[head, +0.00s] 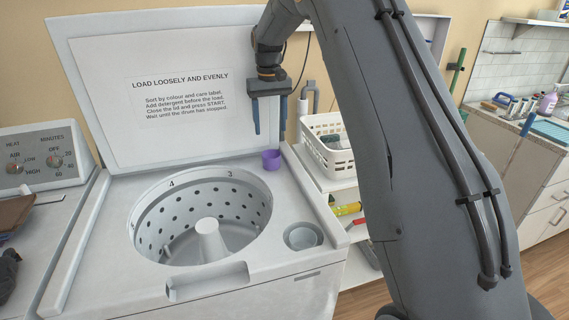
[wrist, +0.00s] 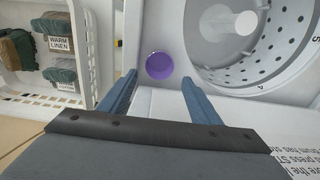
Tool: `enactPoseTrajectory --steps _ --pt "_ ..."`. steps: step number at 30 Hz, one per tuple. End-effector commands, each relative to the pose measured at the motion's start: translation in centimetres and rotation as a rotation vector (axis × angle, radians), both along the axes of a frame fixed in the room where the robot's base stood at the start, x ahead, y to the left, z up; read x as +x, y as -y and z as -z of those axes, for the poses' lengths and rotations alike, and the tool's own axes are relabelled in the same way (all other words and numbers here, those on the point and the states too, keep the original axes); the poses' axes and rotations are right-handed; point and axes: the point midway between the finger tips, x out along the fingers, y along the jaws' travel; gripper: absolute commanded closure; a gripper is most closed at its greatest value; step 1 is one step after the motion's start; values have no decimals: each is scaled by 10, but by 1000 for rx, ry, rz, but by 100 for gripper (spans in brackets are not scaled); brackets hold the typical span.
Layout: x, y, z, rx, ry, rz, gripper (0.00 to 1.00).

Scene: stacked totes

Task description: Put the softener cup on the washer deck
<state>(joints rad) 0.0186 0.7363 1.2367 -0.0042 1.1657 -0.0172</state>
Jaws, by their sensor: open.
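The purple cup (head: 271,159), which fits the softener cup, stands on the back right corner of the washer deck (head: 290,185), beside the drum opening. My gripper (head: 269,136) is open, pointing down, with its two blue fingers apart and nothing between them. In the head view the fingertips are just above the cup. In the wrist view the cup (wrist: 159,66) shows its round open top, just beyond and between the fingertips (wrist: 160,80). The cup appears upright and clear of the fingers.
The raised washer lid (head: 150,100) stands close behind my gripper. The open drum (head: 205,215) is left of the cup. A round grey well (head: 303,236) is in the deck's front right. A white basket (head: 325,145) is on a shelf to the right.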

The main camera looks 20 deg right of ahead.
Motion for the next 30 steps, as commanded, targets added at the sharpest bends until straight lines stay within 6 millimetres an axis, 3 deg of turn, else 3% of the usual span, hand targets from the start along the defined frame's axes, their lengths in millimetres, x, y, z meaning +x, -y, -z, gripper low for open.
enactPoseTrajectory --steps 5,8,14,21,24,27,30 --pt "-30 -2 1 1 11 -1 43" --pt "-63 -5 5 1 23 -1 43" --pt "-148 -9 19 3 53 -1 43" --pt "-277 -13 45 4 92 0 43" --pt "-322 -14 57 5 103 0 43" --pt "-355 -15 65 5 111 1 43" --pt "-372 -15 70 5 116 1 43"
